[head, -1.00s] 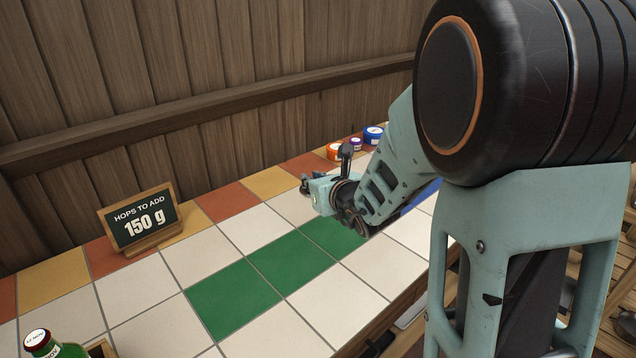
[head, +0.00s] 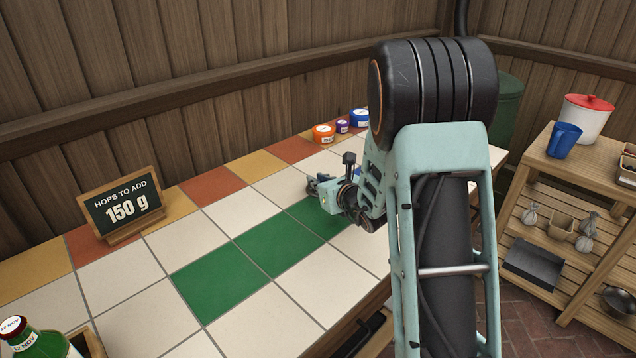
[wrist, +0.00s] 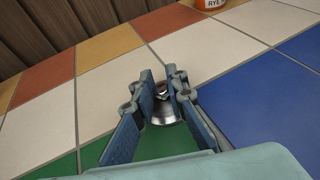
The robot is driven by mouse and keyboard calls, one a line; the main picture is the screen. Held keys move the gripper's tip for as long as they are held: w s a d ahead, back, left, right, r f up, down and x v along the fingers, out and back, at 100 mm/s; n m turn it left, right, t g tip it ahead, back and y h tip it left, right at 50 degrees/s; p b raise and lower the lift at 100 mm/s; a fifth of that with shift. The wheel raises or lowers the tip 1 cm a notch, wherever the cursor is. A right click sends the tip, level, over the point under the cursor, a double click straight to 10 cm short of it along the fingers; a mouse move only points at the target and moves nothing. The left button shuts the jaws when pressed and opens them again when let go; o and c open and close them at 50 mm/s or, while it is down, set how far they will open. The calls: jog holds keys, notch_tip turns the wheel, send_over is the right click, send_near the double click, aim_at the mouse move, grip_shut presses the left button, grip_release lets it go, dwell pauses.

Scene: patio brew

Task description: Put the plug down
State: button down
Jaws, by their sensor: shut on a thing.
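The plug (wrist: 168,108) is a small silver metal piece with a rounded, flared body. In the wrist view it sits between the fingers of my gripper (wrist: 160,86), which is shut on it. It is over or near the border of a green tile and white tiles; I cannot tell whether it touches the counter. In the head view my gripper (head: 317,186) is low over the tiled counter (head: 243,212), just beyond the far green tile. The plug cannot be made out there.
Orange (head: 323,133), purple (head: 343,127) and blue (head: 360,118) labelled jars stand at the counter's back. A chalkboard sign (head: 122,205) reads 150 g. A green bottle (head: 35,343) is front left. A wooden shelf (head: 560,215) stands right. Several tiles left of my gripper are clear.

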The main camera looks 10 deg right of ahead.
jog(key=shift+r, duration=0.1)
jog(key=c, duration=1.9)
grip_release()
jog(key=shift+c, duration=0.2)
